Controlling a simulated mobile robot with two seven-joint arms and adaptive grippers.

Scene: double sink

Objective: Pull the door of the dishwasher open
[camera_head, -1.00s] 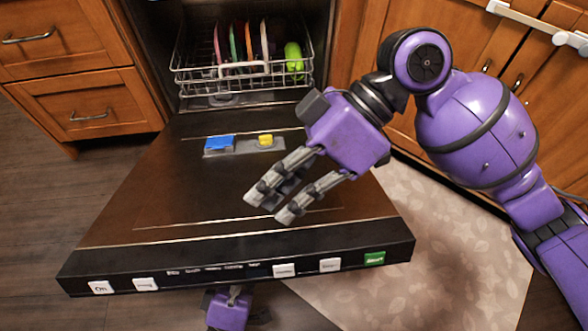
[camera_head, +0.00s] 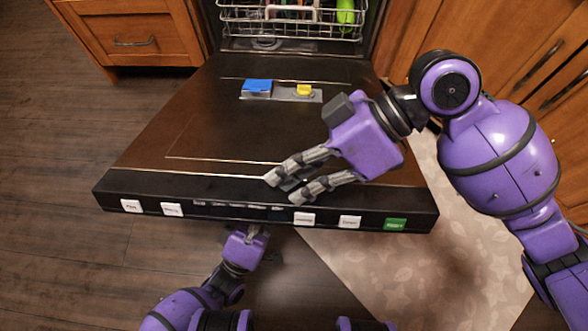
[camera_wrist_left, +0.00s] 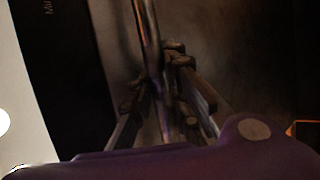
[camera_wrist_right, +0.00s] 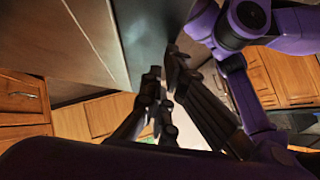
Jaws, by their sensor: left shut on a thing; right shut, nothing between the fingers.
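The dishwasher door (camera_head: 190,130) is folded down, wide open, its dark inner face up and its button strip (camera_head: 255,207) toward me. My left gripper (camera_wrist_left: 156,78) is shut on a bar-like handle (camera_wrist_left: 147,30) on the door. In the head view its purple wrist (camera_head: 244,250) shows below the door's front edge, with its fingers mostly hidden under it. My right gripper (camera_head: 283,188) hangs over the door near its front edge. It is shut and empty; I cannot tell whether it touches the door.
A wire rack (camera_head: 290,22) stands inside the dishwasher, with a green item (camera_head: 346,14) in it. Wooden cabinets stand on both sides, with a drawer (camera_head: 130,38) at left. A pale patterned mat (camera_head: 440,250) lies at right. The floor at left is clear.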

